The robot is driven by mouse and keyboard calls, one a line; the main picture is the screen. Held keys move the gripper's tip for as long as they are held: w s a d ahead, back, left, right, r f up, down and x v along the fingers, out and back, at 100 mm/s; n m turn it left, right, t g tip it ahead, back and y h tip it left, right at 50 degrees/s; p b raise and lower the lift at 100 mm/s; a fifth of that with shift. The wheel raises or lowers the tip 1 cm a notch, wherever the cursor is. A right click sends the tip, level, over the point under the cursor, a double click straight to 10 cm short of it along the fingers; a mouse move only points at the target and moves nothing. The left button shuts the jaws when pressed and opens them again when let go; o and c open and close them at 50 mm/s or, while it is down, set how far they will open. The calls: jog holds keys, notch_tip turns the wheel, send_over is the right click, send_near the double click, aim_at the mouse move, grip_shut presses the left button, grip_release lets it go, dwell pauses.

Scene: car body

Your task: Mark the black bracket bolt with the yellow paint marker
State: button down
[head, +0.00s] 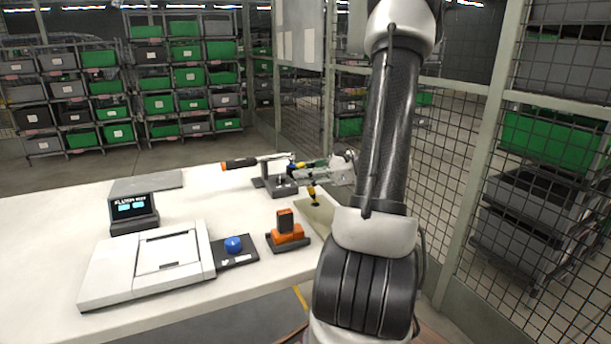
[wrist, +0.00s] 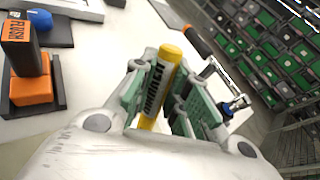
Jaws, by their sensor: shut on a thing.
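My gripper (head: 308,170) is shut on the yellow paint marker (head: 312,190), which is tilted, with a dark end pointing down above the table. In the wrist view the marker (wrist: 160,84) sits between the green-sided fingers of my gripper (wrist: 166,72); its yellow end and dark lettered label show. A dark bracket (head: 284,190) stands on the table just left of and below the fingers in the head view. Its bolt is too small to make out. I cannot tell whether the marker touches anything.
An orange block on a black base (head: 288,236), a blue knob (head: 233,244), a white machine (head: 150,264) and a small display (head: 133,208) occupy the table (head: 40,225). A mesh fence (head: 470,150) stands at right.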

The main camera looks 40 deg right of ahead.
jog(key=shift+r, duration=3.5)
jog(key=shift+a, duration=0.1)
